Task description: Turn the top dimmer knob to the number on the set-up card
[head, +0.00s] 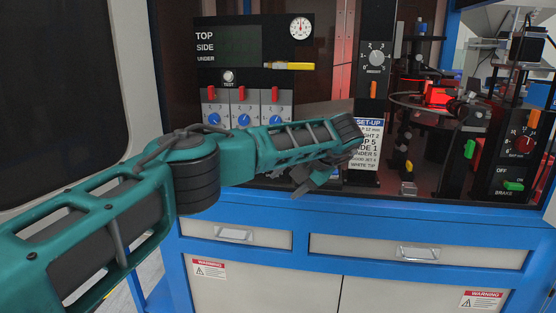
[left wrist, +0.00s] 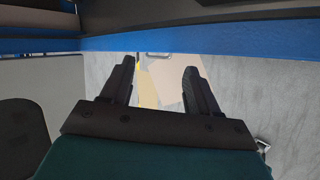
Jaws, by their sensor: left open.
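Three blue dimmer knobs (head: 244,120) sit in a row on grey plates, each below a red switch. Which one is the top dimmer is not readable. The white set-up card (head: 366,158) with a blue header is partly covered by my left arm; "P 5", "DE 1" and "NDER 5" show on it. My left gripper (head: 314,186) is in front of the cabinet, right of and lower than the blue knobs and apart from them. In the left wrist view its two dark fingers (left wrist: 158,66) are spread and empty, with floor behind. My right gripper is not in view.
A larger grey knob (head: 376,58) with a numbered dial is on a black panel at right. A red knob (head: 524,145) and green brake switch (head: 513,186) are far right. The blue cabinet edge (head: 400,208) runs below.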

